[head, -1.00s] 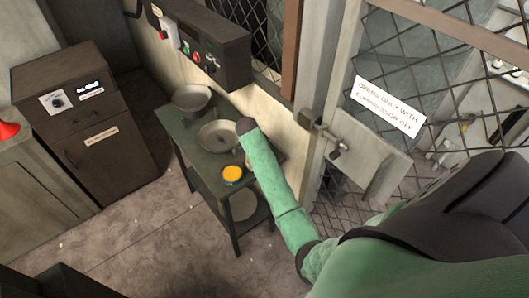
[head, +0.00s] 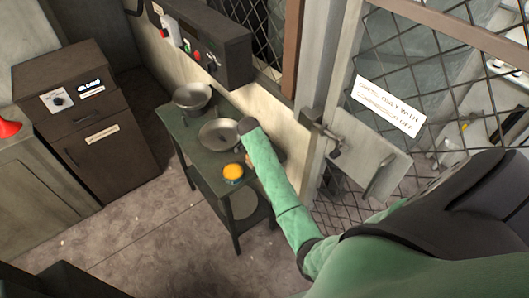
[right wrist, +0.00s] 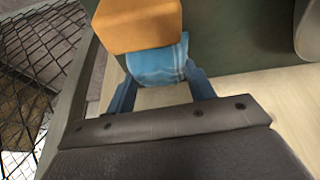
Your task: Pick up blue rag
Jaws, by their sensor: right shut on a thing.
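The blue rag (right wrist: 158,66) shows in the right wrist view, between the two fingers of my right gripper (right wrist: 161,84), which is shut on it. An orange block-like thing (right wrist: 135,25) lies against the rag's far edge and hides part of it. In the head view, a yellow-orange thing (head: 233,170) with a little blue under it is at the front right edge of the green table (head: 199,158). My right arm reaches over the table's right side; its fingers are hidden there. My left gripper is not in view.
Two metal bowls, one at the back (head: 192,97) and one in the middle (head: 219,133), are on the table. A dark control box (head: 205,48) is on the wall behind. A mesh door with a sign (head: 388,105) stands at right. The floor in front is clear.

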